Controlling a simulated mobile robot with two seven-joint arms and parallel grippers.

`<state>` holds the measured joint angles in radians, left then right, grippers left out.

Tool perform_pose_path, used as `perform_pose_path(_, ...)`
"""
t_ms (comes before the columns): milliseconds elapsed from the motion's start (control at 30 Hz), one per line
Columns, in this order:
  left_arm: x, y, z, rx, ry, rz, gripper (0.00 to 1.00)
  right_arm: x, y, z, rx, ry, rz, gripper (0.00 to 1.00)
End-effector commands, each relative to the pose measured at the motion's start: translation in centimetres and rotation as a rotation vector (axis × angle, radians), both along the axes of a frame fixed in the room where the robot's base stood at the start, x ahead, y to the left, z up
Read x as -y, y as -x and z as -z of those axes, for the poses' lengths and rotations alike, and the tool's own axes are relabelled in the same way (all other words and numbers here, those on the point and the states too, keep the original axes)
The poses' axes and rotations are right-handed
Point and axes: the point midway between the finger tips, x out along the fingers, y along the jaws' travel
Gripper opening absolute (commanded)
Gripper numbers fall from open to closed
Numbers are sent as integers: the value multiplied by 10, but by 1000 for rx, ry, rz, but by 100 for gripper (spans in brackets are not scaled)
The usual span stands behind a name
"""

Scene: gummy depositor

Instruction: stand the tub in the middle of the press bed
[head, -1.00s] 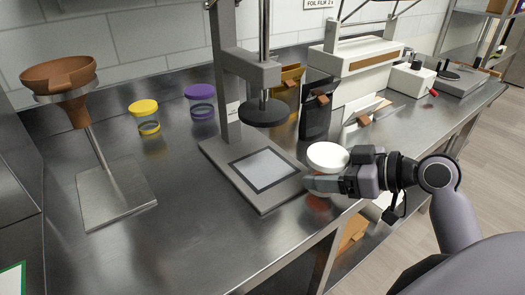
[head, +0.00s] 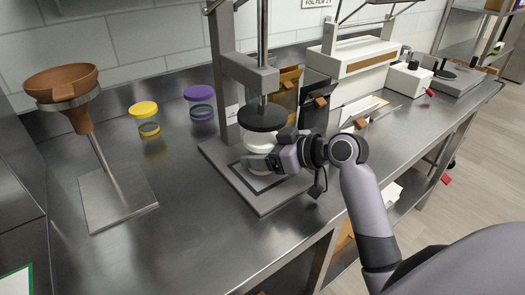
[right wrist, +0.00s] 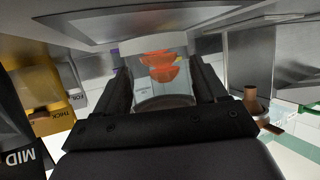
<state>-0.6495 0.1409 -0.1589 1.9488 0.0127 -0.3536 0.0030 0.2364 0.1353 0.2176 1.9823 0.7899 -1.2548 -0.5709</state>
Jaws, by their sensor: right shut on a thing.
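The tub (head: 262,143) has a white lid and clear sides. It is in my right gripper (head: 264,164), over or on the press bed (head: 243,187), just under the round dark press plate (head: 262,117). The right wrist view shows the clear tub (right wrist: 158,72) between my two dark fingers, with orange pieces inside. The gripper hides the tub's base in the head view, so I cannot tell whether it touches the bed. The bed is a grey plate with a dark-framed light square, partly covered by my gripper. My left gripper is not in view.
A yellow-lidded tub (head: 146,118) and a purple-lidded tub (head: 200,102) stand left of the press column (head: 228,75). A brown funnel on a stand (head: 66,87) is at far left. Pouches (head: 316,100) stand behind the press at right.

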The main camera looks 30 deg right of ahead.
Motion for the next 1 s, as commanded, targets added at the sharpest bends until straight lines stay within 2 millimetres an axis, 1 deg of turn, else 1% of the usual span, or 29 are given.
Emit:
perform_pose_path(467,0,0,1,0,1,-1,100,1,1,7,-1,0,0,41)
perform_pose_path(500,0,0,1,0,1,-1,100,1,1,8,-2,0,0,74)
perform_pose_path(567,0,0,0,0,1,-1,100,1,1,7,-1,0,0,94)
perform_pose_path(600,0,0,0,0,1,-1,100,1,1,7,-1,0,0,97)
perform_pose_path(833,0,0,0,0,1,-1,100,1,1,7,-1,0,0,97)
perform_pose_path(933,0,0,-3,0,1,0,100,1,1,2,-1,-2,1,97)
perform_pose_path(1000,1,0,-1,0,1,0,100,5,6,2,-1,2,2,97)
